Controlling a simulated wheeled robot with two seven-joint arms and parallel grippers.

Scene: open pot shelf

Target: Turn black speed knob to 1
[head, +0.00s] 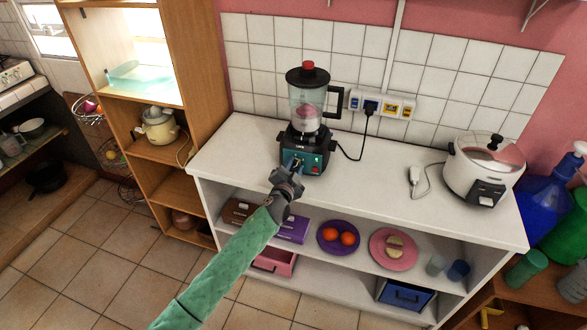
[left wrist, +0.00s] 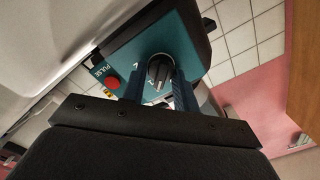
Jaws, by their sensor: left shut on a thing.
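A blender (head: 306,108) with a black base, a clear jug and a red-topped lid stands on the white counter. Its teal front panel (head: 314,161) faces me. The black speed knob (left wrist: 160,71) shows in the left wrist view, with a pale pointer line and markings beside it on the teal panel. My left gripper (head: 292,166) is at the panel, with its two fingers on either side of the knob, shut on it. In the head view the gripper mostly hides the knob. A red PULSE button (left wrist: 113,83) is beside the knob. My right gripper is not in view.
A rice cooker (head: 483,168) stands at the counter's right end, with a white plug (head: 414,175) beside it. The blender's cord runs to a wall socket strip (head: 382,104). Plates with oranges (head: 338,237) and bread are on the shelf below. The counter between blender and cooker is mostly clear.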

